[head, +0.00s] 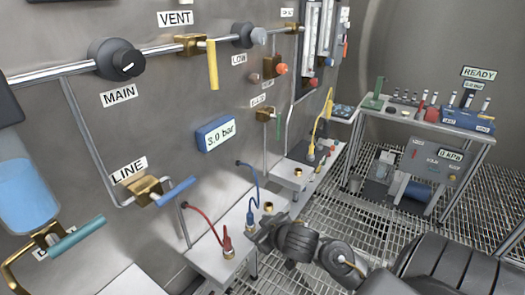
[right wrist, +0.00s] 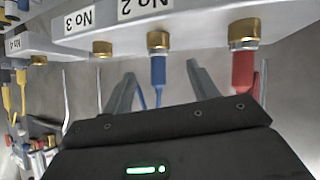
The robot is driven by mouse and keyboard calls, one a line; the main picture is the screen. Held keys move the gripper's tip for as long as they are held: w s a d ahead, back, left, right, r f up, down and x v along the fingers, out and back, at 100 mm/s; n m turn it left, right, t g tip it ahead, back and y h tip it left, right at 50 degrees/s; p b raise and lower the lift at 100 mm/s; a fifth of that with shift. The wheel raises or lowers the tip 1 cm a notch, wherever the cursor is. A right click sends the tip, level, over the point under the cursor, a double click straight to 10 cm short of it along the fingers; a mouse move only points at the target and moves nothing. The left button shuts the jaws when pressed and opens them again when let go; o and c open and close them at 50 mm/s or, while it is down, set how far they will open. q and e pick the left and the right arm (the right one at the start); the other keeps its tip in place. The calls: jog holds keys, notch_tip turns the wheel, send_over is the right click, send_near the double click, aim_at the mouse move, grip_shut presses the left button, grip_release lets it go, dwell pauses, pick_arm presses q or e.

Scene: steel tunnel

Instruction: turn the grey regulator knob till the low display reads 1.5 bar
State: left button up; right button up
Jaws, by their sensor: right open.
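The regulator knob labelled LOW (head: 258,36) has a grey face on a dark body and sits on the upper wall pipe. A blue-framed display (head: 215,134) on the wall reads 3.0 bar; no label on it tells whether it is the low one. My right gripper (head: 264,232) is low in front of the white shelf, well below and apart from the knob. In the right wrist view its two fingers (right wrist: 160,88) are apart, with a blue plug (right wrist: 158,66) appearing between them; I cannot tell its depth. My left gripper is not in view.
The black MAIN knob (head: 116,59), yellow VENT handle (head: 212,65) and blue LINE handle (head: 176,192) stick out from the wall. A red hose (head: 199,219) and yellow hose (head: 322,118) rise from the shelves. A bench (head: 425,127) stands at the right.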

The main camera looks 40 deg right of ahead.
jog(key=w+d+r+n+t+y, duration=0.1)
jog(key=w+d+r+t+y, duration=0.25)
jog(key=r, duration=0.95)
jog(key=w+d+r+t, duration=0.2)
jog(key=w+d+r, duration=0.2)
jog(key=w+r, duration=0.55)
jog(key=s+d+r+y, duration=0.1)
jog(key=s+d+r, duration=0.1)
jog(key=r, duration=0.6)
jog(key=s+d+r+y, duration=0.1)
jog(key=s+d+r, duration=0.15)
jog(key=r, duration=0.55)
send_near(263, 36)
jog(key=shift+m+y, duration=0.25)
jog(key=shift+m, duration=0.05)
jog(key=p+x, duration=0.5)
jog(key=x, duration=0.2)
jog(key=shift+w, duration=0.35)
jog(key=shift+x, duration=0.85)
jog(key=shift+f, duration=0.1)
